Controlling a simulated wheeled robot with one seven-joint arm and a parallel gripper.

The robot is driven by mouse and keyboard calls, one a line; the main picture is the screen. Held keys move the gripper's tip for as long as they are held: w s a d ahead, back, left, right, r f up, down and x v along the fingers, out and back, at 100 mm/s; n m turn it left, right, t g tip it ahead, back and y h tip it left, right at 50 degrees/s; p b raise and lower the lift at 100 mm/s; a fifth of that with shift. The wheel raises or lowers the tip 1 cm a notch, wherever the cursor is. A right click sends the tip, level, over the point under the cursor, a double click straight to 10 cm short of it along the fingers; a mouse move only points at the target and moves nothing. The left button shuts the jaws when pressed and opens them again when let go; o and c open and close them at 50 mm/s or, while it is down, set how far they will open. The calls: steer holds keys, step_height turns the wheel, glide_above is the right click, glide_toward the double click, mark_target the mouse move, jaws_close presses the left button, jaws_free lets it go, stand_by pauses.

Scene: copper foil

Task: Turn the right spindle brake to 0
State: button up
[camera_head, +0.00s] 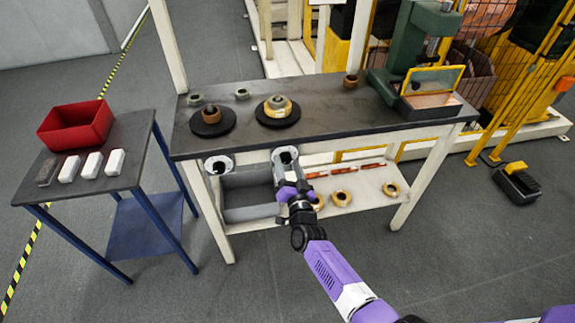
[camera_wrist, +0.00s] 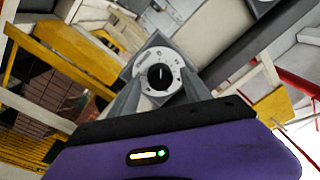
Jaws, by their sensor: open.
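The right spindle brake (camera_head: 284,153) is a white round dial with a black knob, on the front of the bench below its dark top. In the wrist view the dial (camera_wrist: 144,88) faces me, with the black knob (camera_wrist: 160,77) at its centre. A thin pale mark shows on the knob; the dial's lettering is too small to read. My gripper (camera_head: 287,173) is right in front of this dial. In the wrist view my gripper (camera_wrist: 164,84) is open, with one grey finger on each side of the knob. I cannot tell whether the fingers touch it.
The left spindle brake (camera_head: 219,164) is a similar dial farther left. A side table with a red bin (camera_head: 76,125) stands at left. Open floor lies in front.

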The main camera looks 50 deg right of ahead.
steer(key=p+v, duration=0.1)
steer(key=v, duration=0.6)
steer(key=shift+s+a, duration=0.2)
steer(key=shift+s, duration=0.05)
steer(key=shift+f, duration=0.1)
steer(key=s+a+r+n+t+y, duration=0.2)
steer(key=s+a+r+n+y, duration=0.25)
steer(key=a+r, duration=0.25)
steer(key=s+a+r+n+g+y, duration=0.1)
steer(key=s+a+r+n, duration=0.1)
steer(key=s, duration=0.7)
steer(key=s+a+r+n+g+y, duration=0.1)
steer(key=s+a+r, duration=0.4)
steer(key=s, duration=0.5)
steer(key=s+a+r+n+g+y, duration=0.1)
steer(key=s+a+r+n+y, duration=0.2)
steer(key=s, duration=0.7)
steer(key=shift+a+r+n, duration=0.15)
steer(key=shift+a+n, duration=1.1)
steer(key=shift+a, duration=0.6)
